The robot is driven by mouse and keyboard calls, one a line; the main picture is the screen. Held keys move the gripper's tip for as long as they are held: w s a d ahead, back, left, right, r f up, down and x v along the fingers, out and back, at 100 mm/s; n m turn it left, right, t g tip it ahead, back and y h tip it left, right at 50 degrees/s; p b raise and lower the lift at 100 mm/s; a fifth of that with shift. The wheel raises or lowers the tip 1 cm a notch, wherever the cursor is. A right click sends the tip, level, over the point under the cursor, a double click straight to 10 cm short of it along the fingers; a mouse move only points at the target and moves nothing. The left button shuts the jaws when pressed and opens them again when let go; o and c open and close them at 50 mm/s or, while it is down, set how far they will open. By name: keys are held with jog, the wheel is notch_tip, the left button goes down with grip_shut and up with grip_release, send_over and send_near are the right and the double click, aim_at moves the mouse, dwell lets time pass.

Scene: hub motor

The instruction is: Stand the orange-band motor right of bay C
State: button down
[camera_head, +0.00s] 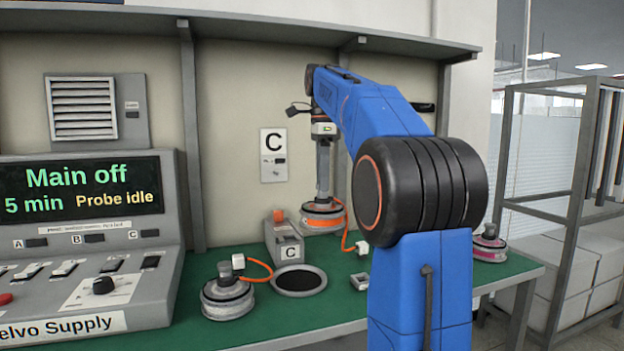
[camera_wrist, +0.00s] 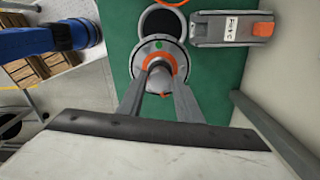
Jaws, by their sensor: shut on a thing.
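The orange-band motor (camera_head: 322,216) is a round grey disc with an orange band and an upright shaft; an orange cable trails from it to a white plug (camera_head: 362,248). My gripper (camera_head: 323,193) points down and is shut on its shaft, as the wrist view also shows (camera_wrist: 157,68). The motor appears upright, behind and right of bay C; I cannot tell whether its base touches the bench. Bay C has a grey box (camera_head: 286,244) labelled C with an orange top and a round dark pad (camera_head: 299,281), which looks empty. My gripper hides part of the shaft.
A grey motor (camera_head: 228,298) stands left of the pad, its orange cable reaching toward it. A small grey block (camera_head: 360,282) lies right of the pad. A pink-band motor (camera_head: 489,245) stands at the bench's right end. The control console (camera_head: 90,250) fills the left.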

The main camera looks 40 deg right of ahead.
jog(key=s+d, duration=0.4)
jog(key=d, duration=0.5)
jog(key=s+d, duration=0.5)
jog(key=d, duration=0.4)
jog(key=s+d, duration=0.5)
jog(key=d, duration=0.4)
jog(key=shift+d, duration=0.25)
dwell(0.5)
dwell(0.4)
notch_tip(320, 180, down, 13)
dwell(1.1)
dwell(0.6)
jog(key=shift+f, duration=1.3)
dwell(0.6)
